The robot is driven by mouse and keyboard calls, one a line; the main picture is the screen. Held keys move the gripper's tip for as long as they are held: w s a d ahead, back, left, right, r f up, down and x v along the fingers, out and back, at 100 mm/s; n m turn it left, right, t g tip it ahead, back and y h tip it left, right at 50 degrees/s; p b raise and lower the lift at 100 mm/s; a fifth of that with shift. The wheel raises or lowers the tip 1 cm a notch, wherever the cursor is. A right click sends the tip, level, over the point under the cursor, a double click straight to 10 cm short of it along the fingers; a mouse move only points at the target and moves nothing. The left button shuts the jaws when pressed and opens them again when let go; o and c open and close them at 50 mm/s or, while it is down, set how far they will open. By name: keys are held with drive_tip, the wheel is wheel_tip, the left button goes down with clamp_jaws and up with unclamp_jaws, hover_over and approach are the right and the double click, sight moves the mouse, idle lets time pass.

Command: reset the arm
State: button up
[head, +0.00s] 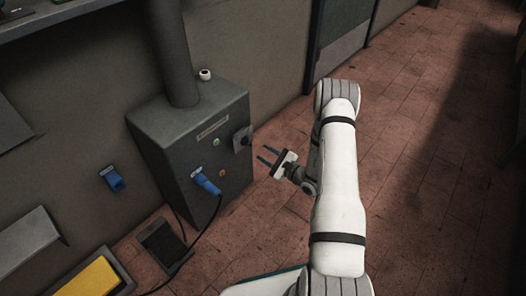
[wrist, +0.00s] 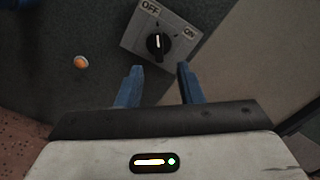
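My gripper (head: 268,157) is at the end of my white arm, to the right of the grey machine cabinet (head: 165,150) in the head view. Its two blue fingers (wrist: 158,86) are apart with nothing between them. In the wrist view a rotary switch (wrist: 158,44) with a black knob on a pale plate marked OFF and ON lies just beyond the fingertips. The knob's white mark points up, between the two words. The fingers look clear of the knob. The switch also shows on the cabinet's right side in the head view (head: 242,139).
A blue plug (head: 207,184) with a black cable sits on the cabinet front. A blue holder (head: 113,180) is on the wall. A black pedal (head: 162,245) and a yellow-topped box (head: 92,278) are on the floor. The tiled floor (head: 430,110) at right is open.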

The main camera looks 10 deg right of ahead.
idle(0.3)
drive_tip(key=s+a+r+n+g+y+p, duration=0.1)
drive_tip(key=s+a+r+n+g+p, duration=0.35)
drive_tip(key=r, duration=0.75)
drive_tip(key=s+a+r+n+g+y+p, duration=0.1)
drive_tip(key=s+a+r+n+g+p, duration=0.35)
drive_tip(key=r, duration=0.65)
drive_tip(key=s+a+r+n+g+y+p, duration=0.1)
drive_tip(key=s+a+r+n+g+p, duration=0.4)
drive_tip(key=r, duration=0.7)
drive_tip(key=s+d+r+n+g+h+p, duration=0.1)
drive_tip(key=s+r+n+h+p, duration=0.15)
drive_tip(key=s+r+p, duration=0.35)
drive_tip(key=s+d+r+n+g+h+p, duration=0.1)
drive_tip(key=s+r+h+p, duration=0.3)
drive_tip(key=r, duration=0.5)
drive_tip(key=s+d+r+n+t+h+p, duration=0.2)
drive_tip(key=s+d+r+h+p, duration=0.1)
drive_tip(key=r, duration=0.4)
drive_tip(key=s+d+r+n+t+h+p, duration=0.2)
drive_tip(key=s+d+r+h+p, duration=0.2)
drive_tip(key=d+r+p, duration=0.1)
drive_tip(key=p+v, duration=0.1)
drive_tip(key=v, duration=0.1)
drive_tip(key=shift+d+r+p, duration=0.3)
drive_tip(key=shift+r+p, duration=0.05)
drive_tip(key=shift+a, duration=0.1)
